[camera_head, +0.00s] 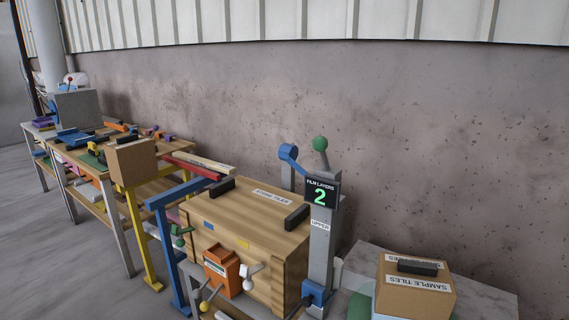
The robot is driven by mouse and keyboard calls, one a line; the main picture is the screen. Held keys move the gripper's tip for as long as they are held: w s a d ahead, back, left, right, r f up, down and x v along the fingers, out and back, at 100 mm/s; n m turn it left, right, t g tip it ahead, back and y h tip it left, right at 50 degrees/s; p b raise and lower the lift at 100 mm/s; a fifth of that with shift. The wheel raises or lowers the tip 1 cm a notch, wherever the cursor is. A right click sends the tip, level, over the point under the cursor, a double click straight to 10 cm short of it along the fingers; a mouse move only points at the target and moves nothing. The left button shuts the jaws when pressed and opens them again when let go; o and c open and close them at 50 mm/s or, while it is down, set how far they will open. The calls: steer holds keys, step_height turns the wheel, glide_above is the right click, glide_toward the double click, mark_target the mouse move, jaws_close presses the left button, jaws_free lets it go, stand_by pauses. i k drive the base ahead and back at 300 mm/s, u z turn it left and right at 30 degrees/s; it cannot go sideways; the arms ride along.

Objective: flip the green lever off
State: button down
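A lever with a round green knob (320,143) stands at the top of a grey post (321,250). Its short grey shaft tilts slightly, with the knob at the upper end. A display (321,193) on the post, just below the lever, reads "FILM LAYERS 2" in white and green. A label lower on the post reads "UPPER". A second, smaller green handle-like part (178,236) shows at the left side of the wooden crate; its exact form is too small to tell. My gripper is not in view.
A blue-headed part (288,152) stands close left of the lever. A wooden crate (243,235) with dark handles is left of the post. A "SAMPLE TILES" box (415,291) sits on a slab at right. Cluttered benches (120,190) fill the left; the wall is behind.

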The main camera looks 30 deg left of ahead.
mark_target(319, 143)
steer(key=u, duration=0.6)
steer(key=k, duration=1.3)
steer(key=u, duration=0.2)
steer(key=i, duration=1.1)
steer(key=u, duration=0.55)
steer(key=i, duration=1.05)
steer(key=z, duration=0.3)
